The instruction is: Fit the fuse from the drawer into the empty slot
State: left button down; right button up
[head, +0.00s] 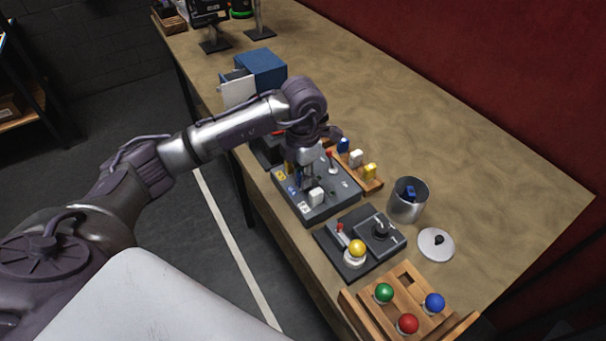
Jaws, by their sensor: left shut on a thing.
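The panel has a red-tipped lever (329,155). The blue drawer cabinet (264,67) stands farther back with its pale drawer (238,91) pulled out. My right gripper is out of view.
A wooden rack (376,185) with blue, white and yellow fuses lies right of the panel. A metal cup (407,211) holds a blue piece; its lid (436,245) lies beside it. A switch box (351,267) and a wooden ball tray (387,312) are nearer. The table's right side is clear.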

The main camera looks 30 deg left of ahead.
pick_arm(q)
jog(key=c, duration=0.9)
grip_release()
jog(key=shift+o, duration=0.2)
jog(key=shift+r, duration=0.15)
jog(key=shift+r+p, duration=2.05)
jog(key=shift+r, duration=1.4)
